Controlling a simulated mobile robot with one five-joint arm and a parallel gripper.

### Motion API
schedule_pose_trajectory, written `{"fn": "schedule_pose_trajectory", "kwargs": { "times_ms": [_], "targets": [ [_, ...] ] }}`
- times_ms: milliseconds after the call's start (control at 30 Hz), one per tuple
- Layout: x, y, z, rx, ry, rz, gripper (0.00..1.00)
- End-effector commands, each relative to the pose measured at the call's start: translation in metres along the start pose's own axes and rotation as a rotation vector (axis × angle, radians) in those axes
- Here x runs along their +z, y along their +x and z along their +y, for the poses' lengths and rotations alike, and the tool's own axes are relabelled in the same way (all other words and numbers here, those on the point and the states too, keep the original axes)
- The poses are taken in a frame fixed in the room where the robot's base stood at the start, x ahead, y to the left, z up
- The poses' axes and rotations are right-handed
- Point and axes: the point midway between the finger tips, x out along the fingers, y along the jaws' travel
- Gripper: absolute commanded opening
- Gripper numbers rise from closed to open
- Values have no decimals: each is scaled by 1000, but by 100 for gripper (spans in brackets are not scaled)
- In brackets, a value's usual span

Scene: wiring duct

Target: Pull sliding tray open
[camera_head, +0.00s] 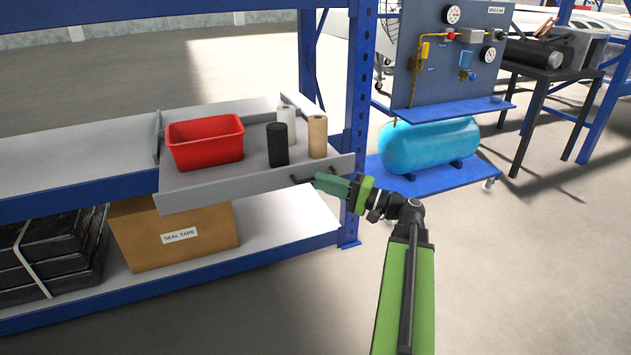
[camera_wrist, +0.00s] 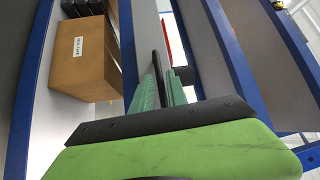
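The grey sliding tray (camera_head: 215,192) sits on the upper shelf of the blue rack, its front standing out past the blue beam. It carries a red bin (camera_head: 205,142), a black roll (camera_head: 277,145), a white roll (camera_head: 287,122) and a tan roll (camera_head: 317,137). A dark handle (camera_head: 299,179) is on the tray's front near its right end. My gripper (camera_head: 318,180) is at this handle. In the wrist view, the dark handle bar (camera_wrist: 158,66) runs between the green fingers of my gripper (camera_wrist: 163,78), which look closed on it. The exact contact is partly hidden.
A cardboard box (camera_head: 180,235) marked SEAL TAPE and black strapped cases (camera_head: 45,250) lie on the lower shelf. A blue rack post (camera_head: 358,110) stands just right of the tray. A blue tank (camera_head: 430,145) is beyond it. The floor in front is clear.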

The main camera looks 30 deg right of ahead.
Motion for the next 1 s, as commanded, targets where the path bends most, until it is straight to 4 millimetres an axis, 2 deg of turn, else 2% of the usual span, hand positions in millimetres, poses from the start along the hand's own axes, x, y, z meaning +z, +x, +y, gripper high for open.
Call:
{"fn": "schedule_pose_trajectory", "kwargs": {
  "times_ms": [100,300,500,700,1000],
  "targets": [
    [0,-36,2,1,-1,5,19],
    [1,-92,2,0,-1,2,19],
    [1,-130,1,-1,0,-2,19],
    [2,-142,0,-1,0,-5,19],
    [3,-141,0,-1,0,-5,19]
  ]
}}
